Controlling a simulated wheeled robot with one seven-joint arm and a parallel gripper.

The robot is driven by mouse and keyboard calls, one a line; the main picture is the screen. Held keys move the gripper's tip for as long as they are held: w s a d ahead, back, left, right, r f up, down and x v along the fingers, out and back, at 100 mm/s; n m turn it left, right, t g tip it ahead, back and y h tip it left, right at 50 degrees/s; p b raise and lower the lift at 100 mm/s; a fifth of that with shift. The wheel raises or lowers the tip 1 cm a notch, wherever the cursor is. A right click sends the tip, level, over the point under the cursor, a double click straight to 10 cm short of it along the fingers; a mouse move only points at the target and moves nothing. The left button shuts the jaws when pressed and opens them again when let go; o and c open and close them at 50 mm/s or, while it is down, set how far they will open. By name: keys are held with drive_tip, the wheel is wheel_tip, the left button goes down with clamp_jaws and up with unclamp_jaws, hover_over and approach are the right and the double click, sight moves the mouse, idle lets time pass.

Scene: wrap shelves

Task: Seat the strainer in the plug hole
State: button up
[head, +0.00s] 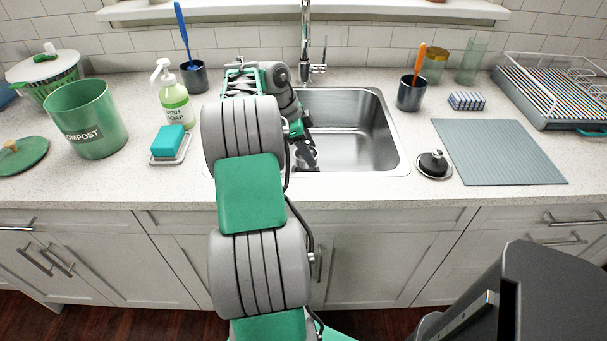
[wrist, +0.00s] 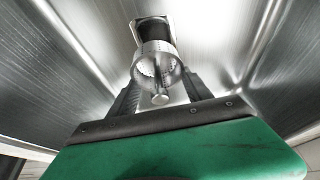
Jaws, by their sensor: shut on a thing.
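The strainer (wrist: 158,56) is a perforated metal basket with a small round knob (wrist: 160,99). In the wrist view my gripper (wrist: 160,88) is shut on it, a dark finger on each side. In the head view my gripper (head: 304,150) reaches down into the left part of the steel sink (head: 352,120), and my arm hides much of that side. A dark opening with a pale rim (wrist: 153,27), which looks like the plug hole, shows just beyond the strainer in the wrist view. The strainer overlaps it in the picture; I cannot tell whether they touch.
Sink walls (wrist: 60,75) rise on both sides. The faucet (head: 306,45) stands behind the sink. A black stopper (head: 433,163) sits right of the sink, beside a grey mat (head: 498,152). A soap bottle (head: 174,98) and blue sponge (head: 168,140) stand left.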

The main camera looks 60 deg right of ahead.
wheel_tip(320, 180, down, 6)
drive_tip(key=shift+s+d+f+b, duration=0.1)
drive_tip(key=shift+f+b, duration=0.05)
drive_tip(key=shift+b, duration=0.25)
drive_tip(key=shift+s+a+f+b, duration=0.1)
drive_tip(key=shift+a+f+b, duration=0.15)
drive_tip(key=shift+f+b, duration=0.45)
drive_tip(key=o, duration=1.1)
drive_tip(key=shift+f, duration=0.15)
drive_tip(key=o, duration=0.4)
drive_tip(key=shift+a+f, duration=0.1)
drive_tip(key=shift+f, duration=0.1)
drive_tip(key=d+p+v, duration=0.1)
drive_tip(key=p+v, duration=0.3)
drive_tip(key=v, duration=0.9)
drive_tip(key=shift+r+p, duration=0.3)
drive_tip(key=shift+r, duration=0.25)
drive_tip(key=shift+a, duration=0.15)
